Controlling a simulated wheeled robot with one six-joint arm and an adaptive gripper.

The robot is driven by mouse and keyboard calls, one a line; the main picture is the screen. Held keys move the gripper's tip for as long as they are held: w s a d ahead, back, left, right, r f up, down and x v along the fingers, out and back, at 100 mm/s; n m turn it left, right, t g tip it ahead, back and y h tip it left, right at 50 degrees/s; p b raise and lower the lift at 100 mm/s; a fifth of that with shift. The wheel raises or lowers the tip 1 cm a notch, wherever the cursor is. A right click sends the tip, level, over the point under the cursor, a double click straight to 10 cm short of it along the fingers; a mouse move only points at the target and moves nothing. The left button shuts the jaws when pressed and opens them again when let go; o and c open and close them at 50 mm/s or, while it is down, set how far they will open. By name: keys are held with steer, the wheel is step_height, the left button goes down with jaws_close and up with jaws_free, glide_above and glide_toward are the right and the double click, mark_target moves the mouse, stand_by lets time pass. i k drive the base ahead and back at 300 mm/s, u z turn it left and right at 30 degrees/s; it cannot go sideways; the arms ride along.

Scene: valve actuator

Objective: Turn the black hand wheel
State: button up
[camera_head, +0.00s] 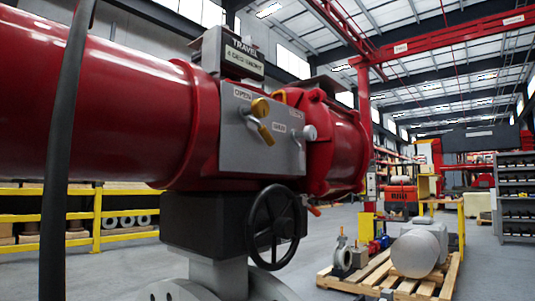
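The black hand wheel (275,227) is a spoked ring on the front of a black gearbox block (200,222), below the red valve actuator (100,95). It stands upright, seen at an angle, and nothing touches it. Above it, a grey panel (232,150) carries a yellow lever handle (264,125) and a white-grey knob (307,133). My gripper is not in view.
A grey flange (185,290) stands under the gearbox. A wooden pallet (395,282) with a grey motor (419,250) stands on the floor at the right. Yellow railings (97,220) run at the left. Grey shelves (515,200) stand far right. The floor before the railing is clear.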

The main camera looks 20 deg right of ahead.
mark_target(282, 227)
steer(key=u, duration=0.85)
steer(key=k, duration=0.35)
steer(key=z, duration=0.9)
